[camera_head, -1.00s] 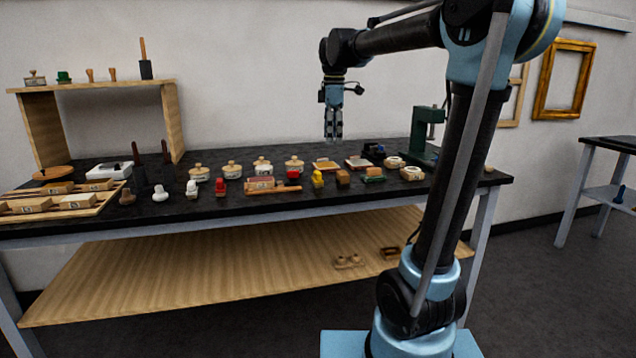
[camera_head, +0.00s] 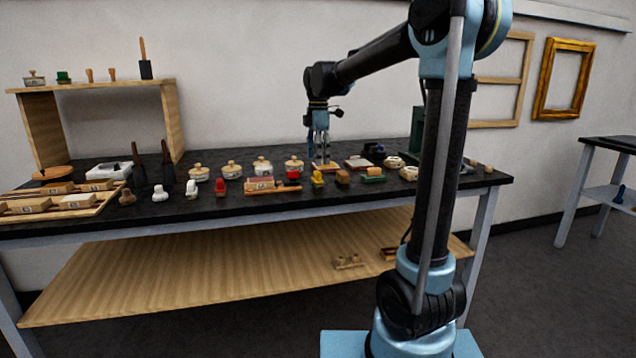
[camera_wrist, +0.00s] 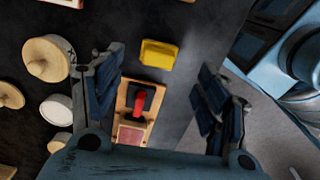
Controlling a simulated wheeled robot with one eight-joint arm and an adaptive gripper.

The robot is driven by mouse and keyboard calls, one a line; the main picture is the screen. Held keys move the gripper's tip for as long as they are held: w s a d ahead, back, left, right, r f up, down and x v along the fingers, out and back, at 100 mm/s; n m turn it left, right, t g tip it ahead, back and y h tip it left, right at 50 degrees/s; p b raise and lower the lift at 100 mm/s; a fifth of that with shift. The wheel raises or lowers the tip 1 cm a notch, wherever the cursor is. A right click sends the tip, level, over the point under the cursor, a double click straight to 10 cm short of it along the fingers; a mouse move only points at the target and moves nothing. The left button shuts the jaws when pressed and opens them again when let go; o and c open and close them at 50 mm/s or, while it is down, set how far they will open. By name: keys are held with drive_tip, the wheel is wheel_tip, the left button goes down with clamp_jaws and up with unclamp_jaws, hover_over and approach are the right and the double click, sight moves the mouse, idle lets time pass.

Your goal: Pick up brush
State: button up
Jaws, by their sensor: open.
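No thing in view shows clearly as the brush. Candidates are a dark upright tool (camera_head: 138,172) and another dark upright tool (camera_head: 167,165) on the left of the bench, and a wooden-handled tool with a dark block (camera_head: 146,68) on the raised shelf. My gripper (camera_head: 322,158) is low over the middle of the bench, empty. In the wrist view its fingers (camera_wrist: 160,100) are spread wide. Between them show a yellow block (camera_wrist: 157,54) and a wooden holder (camera_wrist: 121,104) carrying a red piece (camera_wrist: 138,107) on a dark base.
Lidded pots (camera_head: 231,170) stand in a row left of my gripper. Small stamps and blocks (camera_head: 343,177) crowd the bench's front. A green press (camera_head: 417,128) stands behind my arm at right. The bench's dark front strip (camera_head: 200,220) is mostly clear.

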sight(318, 171)
drive_tip(key=shift+w+f, duration=0.15)
drive_tip(key=shift+f, duration=3.5)
drive_tip(key=c, duration=1.1)
